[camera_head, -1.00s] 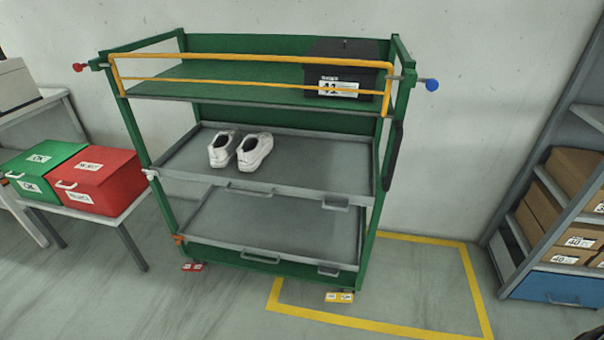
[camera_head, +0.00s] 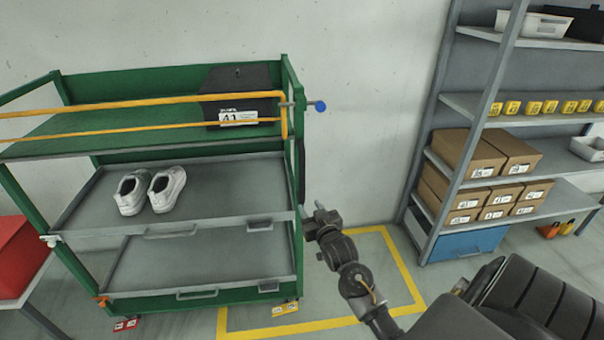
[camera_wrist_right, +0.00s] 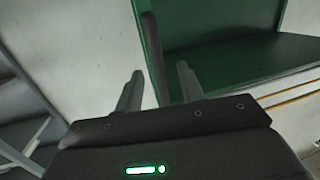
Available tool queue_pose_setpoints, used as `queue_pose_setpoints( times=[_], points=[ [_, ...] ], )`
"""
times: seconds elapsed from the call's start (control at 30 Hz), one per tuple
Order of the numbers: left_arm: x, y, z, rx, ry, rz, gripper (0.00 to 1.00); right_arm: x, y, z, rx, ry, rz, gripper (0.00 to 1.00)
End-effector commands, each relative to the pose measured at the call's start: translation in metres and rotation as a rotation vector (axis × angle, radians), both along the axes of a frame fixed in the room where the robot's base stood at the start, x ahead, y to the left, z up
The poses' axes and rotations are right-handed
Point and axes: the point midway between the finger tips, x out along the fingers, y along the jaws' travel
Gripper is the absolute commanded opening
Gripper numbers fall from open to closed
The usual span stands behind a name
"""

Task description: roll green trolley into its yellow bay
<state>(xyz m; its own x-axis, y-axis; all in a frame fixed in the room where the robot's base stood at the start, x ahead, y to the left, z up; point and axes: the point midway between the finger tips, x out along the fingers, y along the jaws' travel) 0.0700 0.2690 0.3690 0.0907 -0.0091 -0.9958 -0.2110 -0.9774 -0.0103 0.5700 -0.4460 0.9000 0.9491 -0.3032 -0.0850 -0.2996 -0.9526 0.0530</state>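The green trolley (camera_head: 130,86) stands against the wall, left of centre in the head view; its green side also fills the upper right of the wrist view (camera_wrist_right: 235,72). The bay's yellow outline (camera_head: 402,262) lies on the floor to its right, and the trolley's right front corner overlaps the bay's left part. My right gripper (camera_head: 315,217) is beside the trolley's right side, below the dark upright handle (camera_head: 302,165). In the right wrist view, my right gripper (camera_wrist_right: 158,86) has its fingers apart, with the dark handle (camera_wrist_right: 153,55) appearing between them; contact cannot be told. My left gripper is out of view.
White shoes (camera_head: 150,190) stand on the trolley's middle shelf, and a black box labelled 41 (camera_head: 240,92) on top. A grey rack (camera_head: 480,105) with cartons stands right of the bay. A red box (camera_head: 18,258) is at the left. The bay floor (camera_head: 370,285) looks clear.

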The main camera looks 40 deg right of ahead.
Motion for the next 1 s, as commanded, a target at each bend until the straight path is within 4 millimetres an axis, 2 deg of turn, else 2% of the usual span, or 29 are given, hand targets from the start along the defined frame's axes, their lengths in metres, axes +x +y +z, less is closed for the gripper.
queue_pose_setpoints(
  times=[0.03, 0.1, 0.2, 0.47, 0.8, 1.0],
  points=[
    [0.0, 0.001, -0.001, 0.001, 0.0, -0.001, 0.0, -0.004, -0.002, 0.022, -0.001, -0.042, -0.008, 0.39],
    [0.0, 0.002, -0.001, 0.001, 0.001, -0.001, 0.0, -0.008, -0.003, 0.044, 0.002, -0.082, -0.015, 0.39],
    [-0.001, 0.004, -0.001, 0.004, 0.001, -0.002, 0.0, -0.011, -0.002, 0.057, 0.01, -0.106, -0.018, 0.39],
    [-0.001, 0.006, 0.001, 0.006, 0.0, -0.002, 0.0, -0.002, -0.006, 0.055, 0.026, -0.098, -0.021, 0.39],
    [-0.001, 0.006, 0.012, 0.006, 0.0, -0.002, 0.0, 0.055, -0.025, 0.056, 0.026, -0.098, -0.021, 0.39],
    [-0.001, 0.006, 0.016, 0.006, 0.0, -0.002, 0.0, 0.081, -0.034, 0.055, 0.026, -0.098, -0.021, 0.39]
  ],
)
